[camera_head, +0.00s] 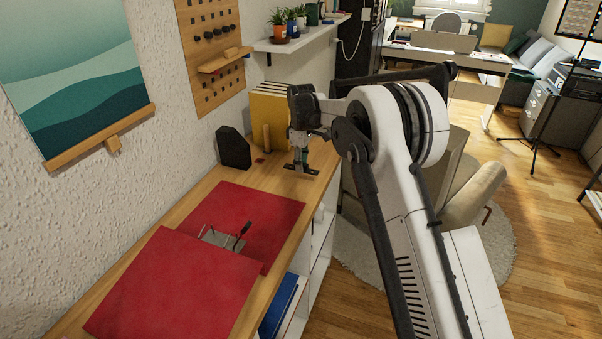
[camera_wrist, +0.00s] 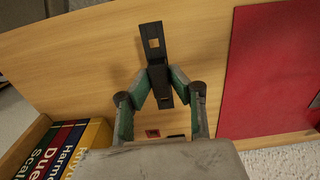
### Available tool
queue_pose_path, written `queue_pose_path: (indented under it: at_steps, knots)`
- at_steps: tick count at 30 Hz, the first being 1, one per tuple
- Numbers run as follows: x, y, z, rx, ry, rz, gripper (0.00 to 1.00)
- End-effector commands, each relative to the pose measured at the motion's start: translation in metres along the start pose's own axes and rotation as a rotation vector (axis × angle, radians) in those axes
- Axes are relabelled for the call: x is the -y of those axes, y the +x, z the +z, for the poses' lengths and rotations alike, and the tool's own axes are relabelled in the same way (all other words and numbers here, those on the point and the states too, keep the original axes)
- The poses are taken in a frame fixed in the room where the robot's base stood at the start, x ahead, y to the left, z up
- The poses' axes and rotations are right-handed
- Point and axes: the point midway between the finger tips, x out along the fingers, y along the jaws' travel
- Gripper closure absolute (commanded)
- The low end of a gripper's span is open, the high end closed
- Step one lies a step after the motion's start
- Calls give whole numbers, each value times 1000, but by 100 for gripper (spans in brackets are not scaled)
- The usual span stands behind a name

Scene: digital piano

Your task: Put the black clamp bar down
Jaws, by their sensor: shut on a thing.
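The black clamp bar (camera_head: 311,171) is a dark, flat strip with a square hole near one end. In the wrist view the bar (camera_wrist: 152,42) lies between the two fingertips of my gripper (camera_wrist: 160,86), which is shut on its middle. In the head view my gripper (camera_head: 299,158) points down over the far end of the wooden top (camera_head: 205,192), with the bar low above or touching the wood; I cannot tell which. A metal piece with thin rods (camera_head: 222,239) sits between the red sheets.
Two red sheets (camera_head: 180,290) cover the near part of the top. A black block (camera_head: 233,148), a wooden peg (camera_head: 267,138) and yellow books (camera_head: 270,108) stand by the wall. A wall shelf (camera_head: 300,37) with plants hangs above. Bare wood surrounds the bar.

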Motion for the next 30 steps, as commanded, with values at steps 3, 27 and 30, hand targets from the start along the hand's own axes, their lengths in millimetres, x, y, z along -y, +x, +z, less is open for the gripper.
queue_pose_path:
  at_steps: [3, 27, 30]
  knots:
    - [0, 11, 0, 0, 0, 0, 100]
    - [0, 42, 0, 0, 0, 0, 63]
    - [0, 42, 0, 0, 0, 0, 63]
